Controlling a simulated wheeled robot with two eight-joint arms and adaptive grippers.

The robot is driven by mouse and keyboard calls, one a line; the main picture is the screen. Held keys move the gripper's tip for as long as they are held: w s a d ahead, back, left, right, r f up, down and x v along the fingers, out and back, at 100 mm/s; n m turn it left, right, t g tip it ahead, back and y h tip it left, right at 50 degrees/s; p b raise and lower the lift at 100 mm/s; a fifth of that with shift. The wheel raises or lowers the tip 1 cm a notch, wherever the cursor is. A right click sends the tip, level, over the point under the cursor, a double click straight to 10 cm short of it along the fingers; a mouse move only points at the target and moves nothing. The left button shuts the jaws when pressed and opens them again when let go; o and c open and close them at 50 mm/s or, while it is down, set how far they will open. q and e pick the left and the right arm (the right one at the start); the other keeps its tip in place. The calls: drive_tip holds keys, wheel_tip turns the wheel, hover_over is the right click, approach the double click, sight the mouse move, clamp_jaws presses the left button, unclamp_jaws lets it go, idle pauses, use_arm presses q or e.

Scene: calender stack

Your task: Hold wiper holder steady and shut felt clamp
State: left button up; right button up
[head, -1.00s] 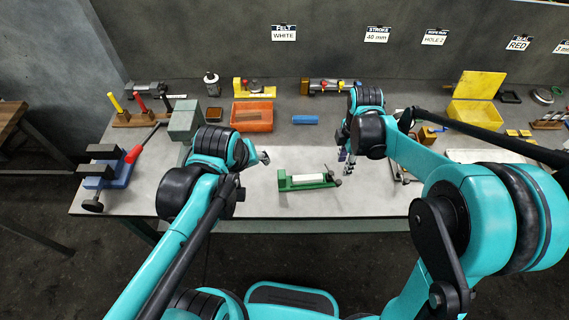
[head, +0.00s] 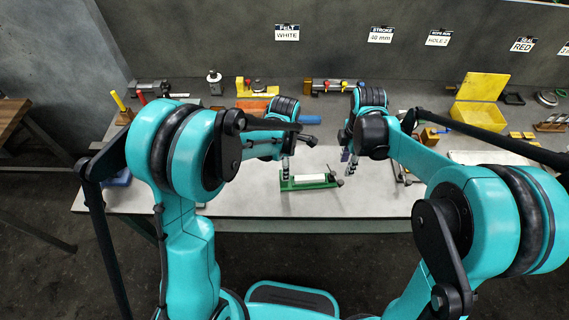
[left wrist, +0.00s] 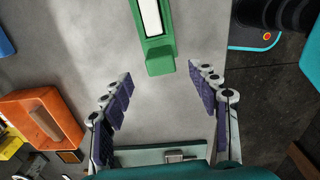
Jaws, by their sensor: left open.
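The wiper holder (head: 305,184) is a green base with a white felt strip (head: 308,178), lying flat on the bench in the head view. A small dark clamp part (head: 339,181) is at its right end. In the left wrist view one end of the green holder (left wrist: 160,58) shows ahead, between and beyond the fingertips. My left gripper (left wrist: 160,84) is open and empty there; in the head view it is at the holder's left end, partly hidden by its arm. My right gripper (head: 349,161) points down just behind and right of the holder; its finger gap is unclear.
An orange bin (left wrist: 45,120) is left of my left gripper in the left wrist view. A yellow box (head: 478,113) stands at the back right. Tools and small fixtures line the bench's rear. The grey bench top in front of the holder is clear to its edge.

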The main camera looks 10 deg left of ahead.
use_arm(q)
wheel_tip(320, 180, down, 8)
drive_tip(key=shift+r, duration=0.15)
idle(0.3)
clamp_jaws()
use_arm(e)
clamp_jaws()
drive_tip(key=m+y, duration=0.1)
drive_tip(key=m, duration=0.2)
drive_tip(key=a+m+t+y, duration=0.1)
drive_tip(key=m, duration=0.2)
drive_tip(key=w+r+m+t+y, duration=0.1)
drive_tip(key=m, duration=0.3)
drive_tip(key=shift+a+r, duration=0.1)
drive_tip(key=shift+a, duration=0.3)
